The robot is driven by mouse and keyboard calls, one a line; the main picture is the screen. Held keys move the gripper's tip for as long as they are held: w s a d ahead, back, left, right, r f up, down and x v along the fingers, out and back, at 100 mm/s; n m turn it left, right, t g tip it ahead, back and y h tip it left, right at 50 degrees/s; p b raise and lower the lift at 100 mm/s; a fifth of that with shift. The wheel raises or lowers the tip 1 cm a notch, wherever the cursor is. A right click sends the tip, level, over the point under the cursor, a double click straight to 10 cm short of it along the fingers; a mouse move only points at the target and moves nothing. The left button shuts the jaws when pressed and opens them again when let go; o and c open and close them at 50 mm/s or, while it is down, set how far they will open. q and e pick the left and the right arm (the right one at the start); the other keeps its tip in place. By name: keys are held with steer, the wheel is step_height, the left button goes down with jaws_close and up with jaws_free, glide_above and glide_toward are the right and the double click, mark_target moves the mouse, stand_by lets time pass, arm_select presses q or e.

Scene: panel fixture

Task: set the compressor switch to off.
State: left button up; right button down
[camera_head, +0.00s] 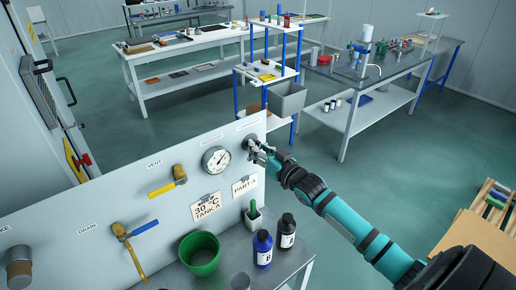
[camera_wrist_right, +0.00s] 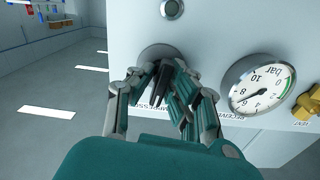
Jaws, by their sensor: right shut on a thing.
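The compressor switch shows in the right wrist view as a black knob (camera_wrist_right: 160,88) on a round grey plate on the white panel. The label below it is partly hidden by the fingers. In the head view my right gripper (camera_head: 259,150) is at the panel's right end, over the switch and hiding most of it. In the wrist view the right gripper (camera_wrist_right: 160,80) has its fingers around the knob and is shut on it. Which position the knob points to is hard to read. My left gripper is not in view.
A pressure gauge (camera_head: 215,159) sits just left of the switch on the panel (camera_head: 110,190). Yellow-handled (camera_head: 166,187) and blue-handled (camera_head: 142,229) valves are further left. A green bucket (camera_head: 200,254), a blue bottle (camera_head: 262,249) and a dark bottle (camera_head: 286,231) stand below.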

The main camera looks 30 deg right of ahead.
steer(key=shift+n, duration=0.9)
steer(key=c, duration=1.4)
jaws_free()
steer(key=shift+a, duration=0.1)
steer(key=shift+o, duration=0.2)
steer(key=s+d, duration=0.1)
steer(key=s, duration=1.1)
